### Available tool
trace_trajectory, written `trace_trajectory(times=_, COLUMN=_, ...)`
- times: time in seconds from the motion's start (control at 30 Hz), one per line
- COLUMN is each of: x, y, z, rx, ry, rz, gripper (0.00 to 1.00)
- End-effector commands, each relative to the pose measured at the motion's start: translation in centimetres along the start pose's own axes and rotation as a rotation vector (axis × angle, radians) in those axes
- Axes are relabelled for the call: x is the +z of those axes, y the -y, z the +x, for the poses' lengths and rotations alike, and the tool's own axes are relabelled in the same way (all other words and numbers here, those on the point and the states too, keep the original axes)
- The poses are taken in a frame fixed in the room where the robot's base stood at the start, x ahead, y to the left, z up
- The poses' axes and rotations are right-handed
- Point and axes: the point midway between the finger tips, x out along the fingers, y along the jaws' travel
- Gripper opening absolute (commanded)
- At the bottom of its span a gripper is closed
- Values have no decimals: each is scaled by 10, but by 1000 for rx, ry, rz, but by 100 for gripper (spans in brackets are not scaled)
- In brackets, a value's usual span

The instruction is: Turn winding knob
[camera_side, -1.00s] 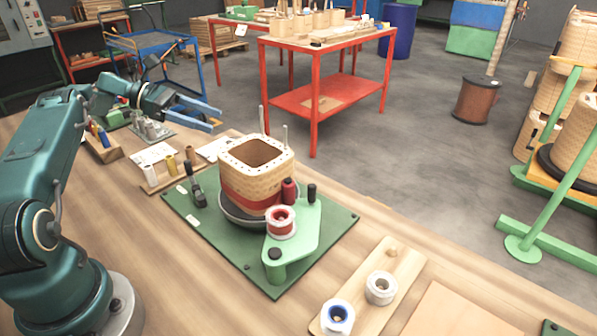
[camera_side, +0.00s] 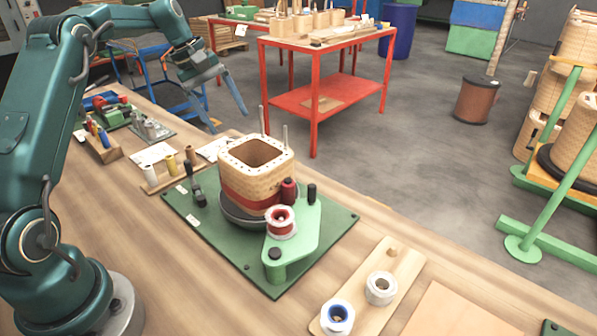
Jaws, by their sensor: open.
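A square wooden coil former (camera_side: 257,168) with a red band around its lower part sits on a dark round turntable (camera_side: 240,214) on a green base plate (camera_side: 310,262). In front of it a light green arm (camera_side: 303,240) carries a red wire spool (camera_side: 281,221), a dark red roller (camera_side: 289,190), an upright black knob (camera_side: 312,192) and a low black knob (camera_side: 275,253). I cannot tell which one is the winding knob. My gripper (camera_side: 229,121) is open and empty, pointing down, behind and left of the former in the picture, apart from it.
A black toggle clamp (camera_side: 198,188) stands on the plate's left side. Two thin rods (camera_side: 285,138) rise beside the former. A wooden board (camera_side: 345,300) with spools lies at front right. Small spools (camera_side: 172,166) stand at left. The front-left bench is clear.

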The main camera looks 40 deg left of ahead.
Motion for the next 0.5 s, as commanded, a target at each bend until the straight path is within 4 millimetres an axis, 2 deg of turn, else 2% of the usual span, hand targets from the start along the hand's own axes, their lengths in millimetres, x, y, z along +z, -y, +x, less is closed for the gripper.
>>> trace_trajectory(times=0.1, x=6, y=-5, z=-10, rx=-89, ry=-140, rz=302, gripper=80)
trace_trajectory(times=0.3, x=9, y=-13, z=-29, rx=-218, ry=-316, rz=717, gripper=80)
trace_trajectory(times=0.5, x=6, y=0, z=3, rx=-226, ry=-309, rz=718, gripper=80)
